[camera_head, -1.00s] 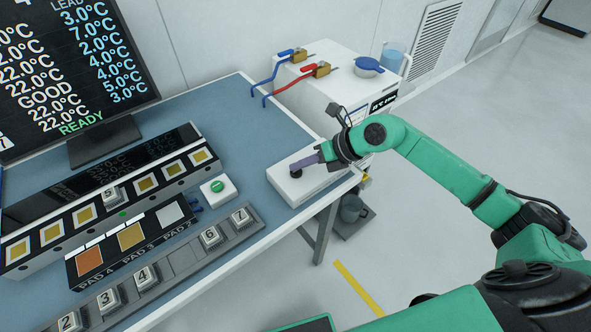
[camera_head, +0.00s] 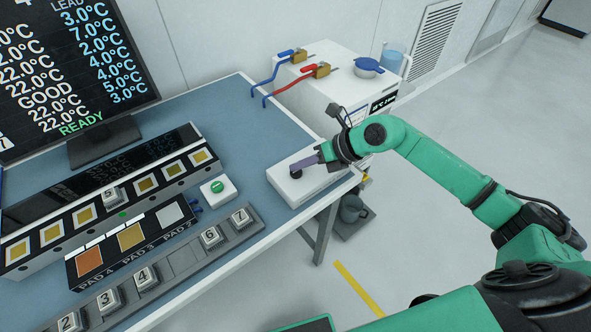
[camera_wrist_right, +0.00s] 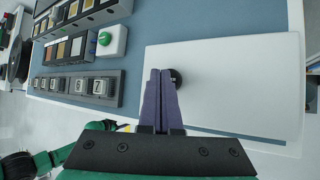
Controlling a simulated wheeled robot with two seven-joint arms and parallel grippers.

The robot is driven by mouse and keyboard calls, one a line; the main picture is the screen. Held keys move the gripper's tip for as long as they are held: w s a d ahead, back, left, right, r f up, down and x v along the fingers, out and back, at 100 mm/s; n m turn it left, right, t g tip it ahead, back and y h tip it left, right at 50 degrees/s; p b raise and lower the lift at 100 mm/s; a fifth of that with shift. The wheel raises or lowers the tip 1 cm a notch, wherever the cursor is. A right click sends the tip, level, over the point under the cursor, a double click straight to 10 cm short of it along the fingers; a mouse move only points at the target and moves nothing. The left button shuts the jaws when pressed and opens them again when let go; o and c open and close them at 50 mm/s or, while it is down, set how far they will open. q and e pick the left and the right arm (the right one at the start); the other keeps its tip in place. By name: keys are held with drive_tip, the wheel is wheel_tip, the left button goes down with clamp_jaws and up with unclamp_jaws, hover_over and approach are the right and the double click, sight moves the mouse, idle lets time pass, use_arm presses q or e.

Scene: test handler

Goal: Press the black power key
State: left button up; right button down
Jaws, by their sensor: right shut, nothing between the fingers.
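The black power key (camera_head: 296,173) is a round black button on a white box (camera_head: 318,182) at the right end of the blue table. My right gripper (camera_head: 296,167) is shut and empty, with its purple fingertips at the key. In the right wrist view the key (camera_wrist_right: 176,76) shows just beside the fingertips (camera_wrist_right: 160,72), partly hidden by them. I cannot tell whether the fingertips touch it or whether it is pressed down. My left gripper is not in view.
A white box with a green button (camera_head: 217,187) stands left of the key's box. A rail (camera_head: 180,262) with several numbered blocks runs along the front edge. A white unit (camera_head: 330,85) with blue and red hoses stands behind. The monitor (camera_head: 70,70) is at far left.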

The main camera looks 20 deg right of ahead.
sight(301, 173)
idle(0.4)
drive_tip(key=shift+f+b, duration=0.5)
drive_tip(key=shift+r+p, duration=0.35)
drive_tip(key=shift+r, duration=0.1)
wheel_tip(301, 173, up, 6)
drive_tip(key=p, duration=0.4)
drive_tip(key=shift+r, duration=0.15)
